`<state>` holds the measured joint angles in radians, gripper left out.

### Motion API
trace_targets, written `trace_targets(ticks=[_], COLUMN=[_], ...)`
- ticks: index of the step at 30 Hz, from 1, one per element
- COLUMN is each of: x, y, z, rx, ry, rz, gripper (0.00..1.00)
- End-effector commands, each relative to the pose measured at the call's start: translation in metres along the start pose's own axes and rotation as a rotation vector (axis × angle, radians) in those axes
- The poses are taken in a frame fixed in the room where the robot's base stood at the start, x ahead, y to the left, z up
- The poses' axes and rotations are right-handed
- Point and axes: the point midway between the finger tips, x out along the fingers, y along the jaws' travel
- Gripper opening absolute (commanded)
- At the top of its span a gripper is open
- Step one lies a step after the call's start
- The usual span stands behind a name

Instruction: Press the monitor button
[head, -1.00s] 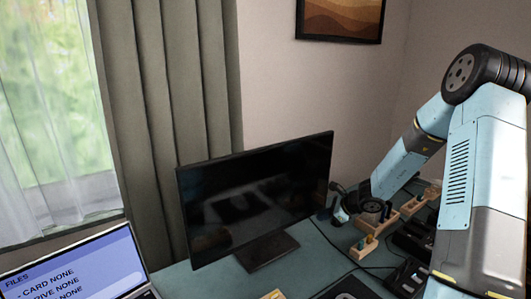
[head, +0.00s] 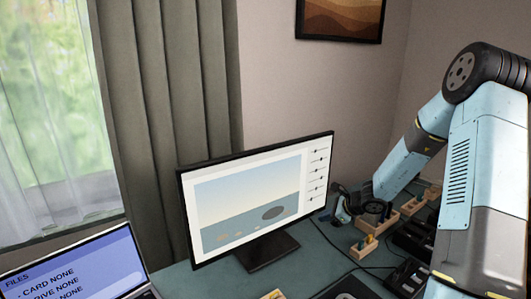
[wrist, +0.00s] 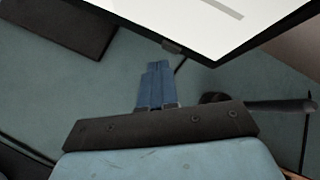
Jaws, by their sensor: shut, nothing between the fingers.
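The monitor (head: 255,205) stands on the desk in the head view, its screen lit with a picture and a column of sliders. Its lower corner also shows in the wrist view (wrist: 215,25). A small dark button (wrist: 172,46) sits under the monitor's bottom edge in the wrist view. My gripper (wrist: 159,64) is shut and empty, its blue fingertips just below the button; I cannot tell whether they touch it. In the head view my gripper (head: 342,212) is at the monitor's lower right corner, partly hidden by the wrist.
A laptop (head: 80,268) stands at the lower left. Wooden holders with small items (head: 366,246) and dark trays lie on the desk (head: 325,262) to the right, near my arm. The monitor's foot (head: 267,250) stands on the desk, with cables nearby.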

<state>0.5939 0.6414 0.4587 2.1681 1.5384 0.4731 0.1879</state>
Motion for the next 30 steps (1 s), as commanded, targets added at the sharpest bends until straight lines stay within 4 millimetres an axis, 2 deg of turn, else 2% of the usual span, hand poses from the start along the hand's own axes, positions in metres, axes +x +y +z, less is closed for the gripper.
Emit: trace_targets(ticks=[11, 30], x=[-0.003, -0.037], y=[0.002, 0.028], z=[-0.002, -0.028], rx=[0.000, 0.001], ry=[0.000, 0.001], rz=[0.000, 0.001], gripper=[0.00, 0.00])
